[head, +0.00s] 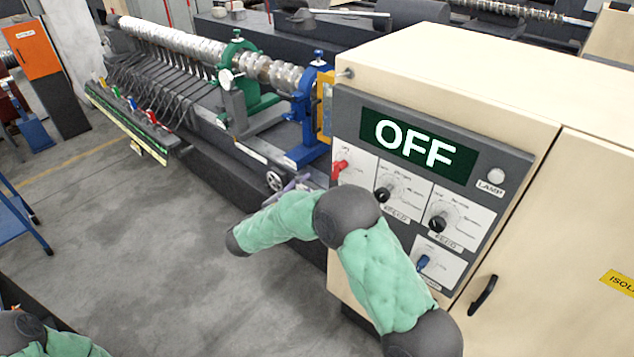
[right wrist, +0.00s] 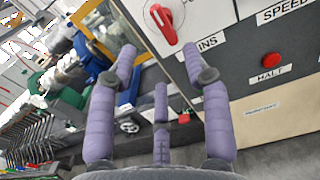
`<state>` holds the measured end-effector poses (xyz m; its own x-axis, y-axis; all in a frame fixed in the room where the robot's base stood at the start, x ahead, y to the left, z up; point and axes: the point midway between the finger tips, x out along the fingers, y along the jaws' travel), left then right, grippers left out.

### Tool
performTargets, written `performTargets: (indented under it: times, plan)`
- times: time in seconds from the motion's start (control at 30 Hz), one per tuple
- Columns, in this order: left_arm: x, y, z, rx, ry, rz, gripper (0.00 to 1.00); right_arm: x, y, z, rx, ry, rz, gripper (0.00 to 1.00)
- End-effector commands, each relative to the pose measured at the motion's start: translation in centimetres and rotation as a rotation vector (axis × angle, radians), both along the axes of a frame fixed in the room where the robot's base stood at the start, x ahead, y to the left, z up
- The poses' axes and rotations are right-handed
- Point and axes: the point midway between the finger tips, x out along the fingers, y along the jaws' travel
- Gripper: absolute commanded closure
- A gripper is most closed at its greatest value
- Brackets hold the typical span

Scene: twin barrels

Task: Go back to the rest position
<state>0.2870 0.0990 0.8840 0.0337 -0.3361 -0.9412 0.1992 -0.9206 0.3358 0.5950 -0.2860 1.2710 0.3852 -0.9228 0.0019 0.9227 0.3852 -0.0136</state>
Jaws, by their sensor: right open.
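My right arm reaches in from the lower right in front of the machine's control panel (head: 340,110). In the head view, only bits of my right gripper's purple fingers (head: 292,185) show behind the arm. In the right wrist view, my right gripper (right wrist: 159,52) is open, with its fingers spread and nothing between them. The red mains switch handle (head: 340,168) is on the panel, just right of the gripper. It also shows beyond the fingertips in the right wrist view (right wrist: 163,22), apart from them. My left arm shows only at the lower left corner; its gripper is out of view.
The panel display (head: 418,145) reads OFF. A red HALT button (right wrist: 271,60) is on the machine's front. A long machine with a ribbed shaft (head: 180,42) and green and blue supports (head: 305,115) stands behind. Clear grey floor (head: 130,230) lies to the left.

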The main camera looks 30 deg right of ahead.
Motion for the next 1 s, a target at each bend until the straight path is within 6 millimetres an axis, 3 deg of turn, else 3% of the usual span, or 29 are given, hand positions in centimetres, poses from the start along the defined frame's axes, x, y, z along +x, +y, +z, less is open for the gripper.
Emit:
performTargets:
  times: [0.67, 0.77, 0.83, 1.0]
  plan:
    - [0.0, 0.0, -0.1, 0.0, 0.0, 0.0, 0.6, -0.3, 0.5, -0.6, 0.01, 0.009, -0.001, 0.51]
    - [0.0, 0.0, -0.6, 0.0, 0.0, 0.0, 0.6, -0.7, 0.2, -3.2, 0.064, 0.045, -0.006, 0.51]
    - [0.0, 0.0, -1.1, 0.0, 0.0, 0.0, 0.6, -1.4, -0.1, -6.4, 0.134, 0.087, -0.015, 0.51]
    - [0.0, 0.0, -2.7, 0.0, 0.0, 0.0, 0.6, -4.9, -0.2, -16.8, 0.388, 0.21, -0.076, 0.51]
